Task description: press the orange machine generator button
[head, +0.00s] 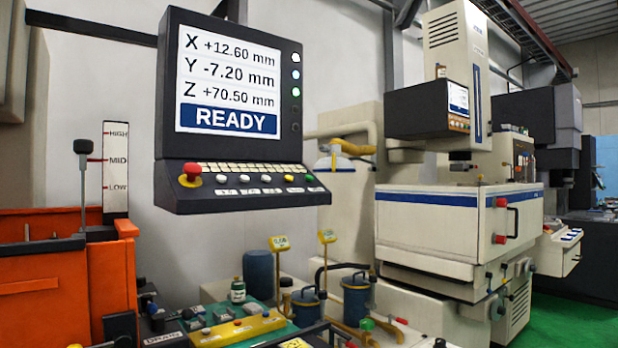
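The orange machine (60,285) stands at the lower left, cut off by the picture's edge. Above and right of it hangs a dark control console (230,195) with a lit screen (229,82) reading X +12.60, Y -7.20, Z +70.50 mm and READY. Its sloped panel carries a red mushroom button (190,173) on a yellow base, several white buttons (245,178), a yellow button (288,178) and a green button (309,178). The labels under the buttons are too small to read, so I cannot tell which is the generator button. Neither gripper shows.
A level gauge (116,168) marked HIGH, MID, LOW stands left of the console. Below the console are a yellow block (236,329), dark blue canisters (306,307) and hoses. A white machine (455,225) with a blue stripe stands to the right. The space directly before the console panel looks clear.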

